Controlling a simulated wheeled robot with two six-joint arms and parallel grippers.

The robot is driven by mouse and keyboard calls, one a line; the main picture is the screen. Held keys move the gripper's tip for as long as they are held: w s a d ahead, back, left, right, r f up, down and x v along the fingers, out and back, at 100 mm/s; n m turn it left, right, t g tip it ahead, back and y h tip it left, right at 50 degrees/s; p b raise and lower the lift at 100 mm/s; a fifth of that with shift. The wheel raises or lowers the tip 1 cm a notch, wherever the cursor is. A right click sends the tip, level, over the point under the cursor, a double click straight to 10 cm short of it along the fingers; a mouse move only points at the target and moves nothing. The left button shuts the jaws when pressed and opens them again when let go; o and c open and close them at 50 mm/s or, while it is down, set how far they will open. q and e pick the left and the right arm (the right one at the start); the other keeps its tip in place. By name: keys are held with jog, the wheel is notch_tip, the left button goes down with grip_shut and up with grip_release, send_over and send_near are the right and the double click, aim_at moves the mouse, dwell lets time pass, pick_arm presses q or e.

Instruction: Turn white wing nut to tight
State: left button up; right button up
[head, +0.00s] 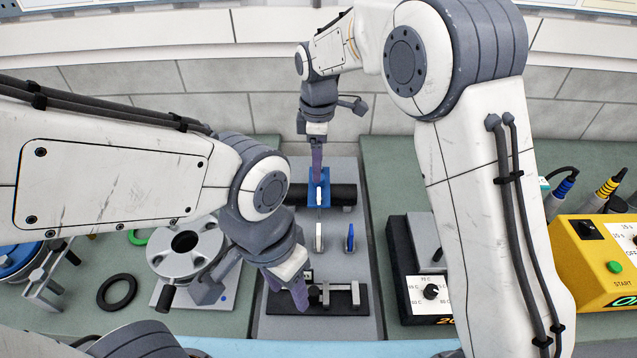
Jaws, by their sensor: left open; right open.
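A small white upright piece (319,237), which I take to be the white wing nut, stands on the grey middle panel (275,240). A similar blue piece (350,240) stands to its right. My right gripper (318,176) points down behind the white piece, at a blue block (325,196) in the middle of a black cylinder (343,195). Its fingers look open, and I cannot tell whether they touch the block. My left gripper (300,296) is open, in front and to the left of the white piece, over a black-based fixture (343,303). Neither gripper is at the white piece.
A grey round carousel (187,247) with a black handle and a black ring (117,291) lie to the left. A dial box (430,290) and a yellow control box (598,262) stand to the right. My arms hide parts of both sides.

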aim_at(319, 193)
jog(key=shift+n, duration=0.4)
jog(key=f+p, duration=0.1)
jog(key=f, duration=0.2)
jog(key=w+f+p, duration=0.1)
jog(key=f, duration=0.2)
jog(key=f+p, duration=0.1)
jog(key=f, duration=0.3)
jog(key=shift+w+d+f, duration=0.1)
jog(key=shift+w+d, duration=0.05)
jog(key=shift+w, duration=0.25)
jog(key=shift+f, duration=0.6)
jog(key=c, duration=1.1)
